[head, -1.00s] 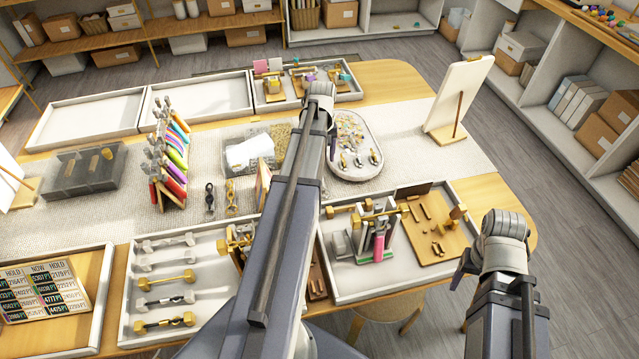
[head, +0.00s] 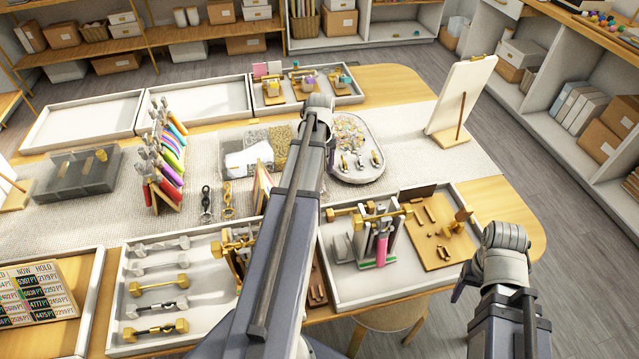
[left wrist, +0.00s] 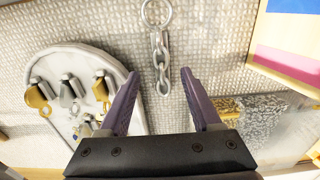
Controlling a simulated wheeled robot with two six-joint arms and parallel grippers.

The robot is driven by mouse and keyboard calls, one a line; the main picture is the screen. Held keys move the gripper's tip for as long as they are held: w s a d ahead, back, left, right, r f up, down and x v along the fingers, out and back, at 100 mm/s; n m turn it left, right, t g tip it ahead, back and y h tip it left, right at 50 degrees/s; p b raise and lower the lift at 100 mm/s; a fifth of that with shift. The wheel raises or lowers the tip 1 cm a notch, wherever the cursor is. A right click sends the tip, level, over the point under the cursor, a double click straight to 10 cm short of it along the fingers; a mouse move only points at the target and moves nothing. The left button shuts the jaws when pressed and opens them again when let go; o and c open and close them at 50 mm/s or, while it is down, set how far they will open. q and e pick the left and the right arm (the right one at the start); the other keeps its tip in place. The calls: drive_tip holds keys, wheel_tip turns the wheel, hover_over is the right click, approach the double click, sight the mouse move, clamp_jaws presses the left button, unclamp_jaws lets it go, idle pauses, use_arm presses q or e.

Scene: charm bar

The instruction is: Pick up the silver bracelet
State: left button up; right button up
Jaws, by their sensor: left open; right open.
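The silver bracelet (left wrist: 160,55), a chain of thick links with a round ring at one end, lies on the woven mat. In the left wrist view it lies beyond and between the open fingertips of my left gripper (left wrist: 158,78), which hold nothing. In the head view my own left arm hides this bracelet and the left fingers. My right gripper (head: 461,285) is in view at the lower right, apart from the bracelet; its fingers are only partly visible.
An oval charm tray (head: 357,174) lies right of my left arm, with bins (head: 236,150) to the left. A dark-and-silver chain (head: 206,202) and a gold chain (head: 229,199) lie near the bracelet rack (head: 166,165). A board (head: 463,95) stands at the right.

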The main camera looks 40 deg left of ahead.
use_arm(q)
wheel_tip(320, 180, down, 4)
drive_tip(key=b, duration=0.3)
drive_tip(key=shift+a+r, duration=0.1)
drive_tip(key=shift+r, duration=0.05)
drive_tip(key=shift+r, duration=0.1)
drive_tip(key=shift+c, duration=0.3)
clamp_jaws()
